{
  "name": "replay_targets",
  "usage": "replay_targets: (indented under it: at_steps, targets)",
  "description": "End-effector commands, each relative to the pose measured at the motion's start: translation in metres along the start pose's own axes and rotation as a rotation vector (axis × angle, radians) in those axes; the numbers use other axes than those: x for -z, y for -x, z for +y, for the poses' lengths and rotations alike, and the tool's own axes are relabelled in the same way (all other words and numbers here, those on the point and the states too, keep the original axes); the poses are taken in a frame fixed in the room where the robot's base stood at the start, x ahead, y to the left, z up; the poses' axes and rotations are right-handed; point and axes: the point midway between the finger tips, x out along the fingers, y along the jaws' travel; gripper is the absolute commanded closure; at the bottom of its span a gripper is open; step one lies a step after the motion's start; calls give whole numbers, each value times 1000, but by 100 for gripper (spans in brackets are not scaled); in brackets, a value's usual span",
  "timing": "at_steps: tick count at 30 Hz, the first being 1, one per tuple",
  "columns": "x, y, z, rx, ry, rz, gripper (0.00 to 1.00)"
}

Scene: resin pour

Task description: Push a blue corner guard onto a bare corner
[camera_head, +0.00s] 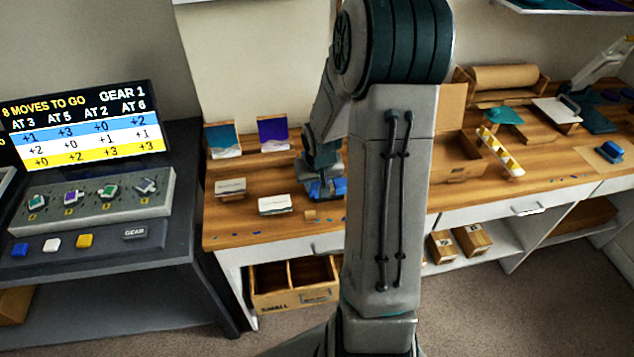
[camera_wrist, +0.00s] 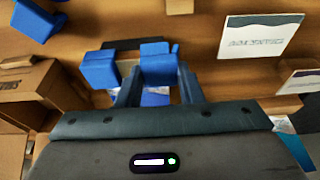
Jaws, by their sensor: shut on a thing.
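My gripper (camera_wrist: 158,78) is shut on a blue corner guard (camera_wrist: 158,62), which shows at its fingertips in the wrist view. A second blue guard (camera_wrist: 100,68) sits just left of it. A dark edge (camera_wrist: 135,43) runs behind the two, and a blue surface (camera_wrist: 155,97) shows between the fingers. I cannot tell whether the held guard touches a corner; the contact is hidden. Another blue piece (camera_wrist: 35,18) is at the upper left. In the head view my gripper (camera_head: 322,187) is low over the left part of the bench, with blue (camera_head: 340,187) beside it, partly behind my arm.
The wooden bench (camera_head: 235,232) holds white cards (camera_head: 278,204) and two standing pictures, one blue-green (camera_head: 222,138), one purple (camera_head: 272,132). A cardboard box (camera_wrist: 30,88) lies left in the wrist view. A control desk (camera_head: 95,198) with a screen stands left. My arm hides the bench's middle.

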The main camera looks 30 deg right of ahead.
Motion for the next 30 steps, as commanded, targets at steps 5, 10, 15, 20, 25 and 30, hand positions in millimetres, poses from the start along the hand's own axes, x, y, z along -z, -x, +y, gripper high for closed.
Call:
replay_targets:
  at_steps: [5,10,15,20,25,30]
  targets:
    - [-1,-2,0,0,0,0,88]
    - [-1,-2,0,0,0,0,88]
    - [0,-3,1,0,0,0,88]
    - [2,-5,3,0,1,0,88]
    - [1,-5,3,0,0,0,64]
    - [1,-6,4,-1,-2,-1,41]
